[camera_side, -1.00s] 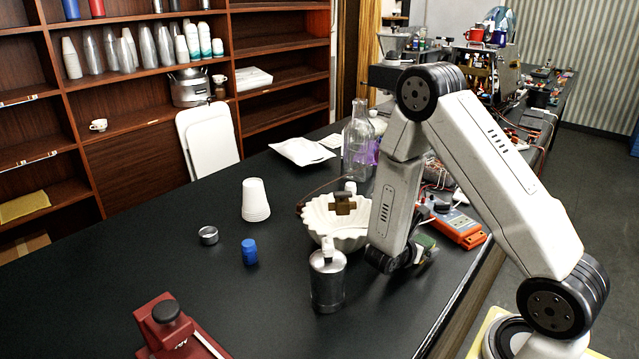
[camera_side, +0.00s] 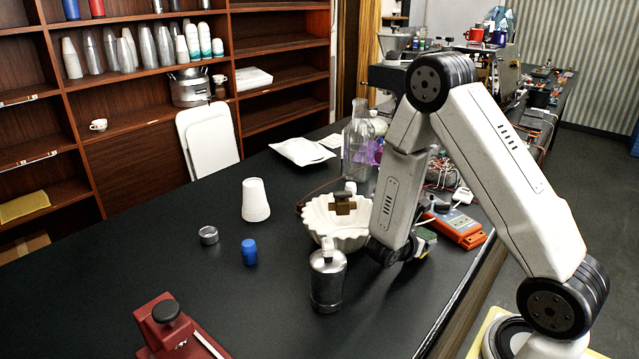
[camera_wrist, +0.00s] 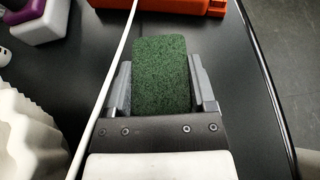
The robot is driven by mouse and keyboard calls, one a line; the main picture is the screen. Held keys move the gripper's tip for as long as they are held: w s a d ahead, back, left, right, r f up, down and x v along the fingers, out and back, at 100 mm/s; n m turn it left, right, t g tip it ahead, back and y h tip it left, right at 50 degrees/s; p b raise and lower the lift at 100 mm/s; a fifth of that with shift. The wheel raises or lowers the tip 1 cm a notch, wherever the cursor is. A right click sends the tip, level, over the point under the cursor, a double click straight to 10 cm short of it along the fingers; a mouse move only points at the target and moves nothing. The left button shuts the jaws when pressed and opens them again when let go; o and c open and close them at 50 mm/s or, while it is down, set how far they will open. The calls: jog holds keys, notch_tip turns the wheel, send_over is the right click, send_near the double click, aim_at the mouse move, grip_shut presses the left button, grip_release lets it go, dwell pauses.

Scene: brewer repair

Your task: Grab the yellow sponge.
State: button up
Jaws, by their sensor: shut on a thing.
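The sponge (camera_wrist: 161,75) shows its dark green scouring face in the wrist view, between the two grey fingers of my gripper (camera_wrist: 162,88). The fingers are shut on its sides. In the side view the sponge (camera_side: 427,236) is a small green patch beside my gripper, mostly hidden by my wrist. My gripper (camera_side: 412,247) is low over the black counter, right of the white fluted bowl. I cannot tell whether the sponge touches the counter.
The white fluted bowl (camera_side: 335,229) and a metal canister (camera_side: 327,281) stand close on the left. An orange meter (camera_side: 459,228) lies on the right, near the counter's edge. A white cable (camera_wrist: 108,85) runs beside the gripper. The counter's front middle is clear.

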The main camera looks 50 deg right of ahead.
jog(key=shift+r, duration=4.1)
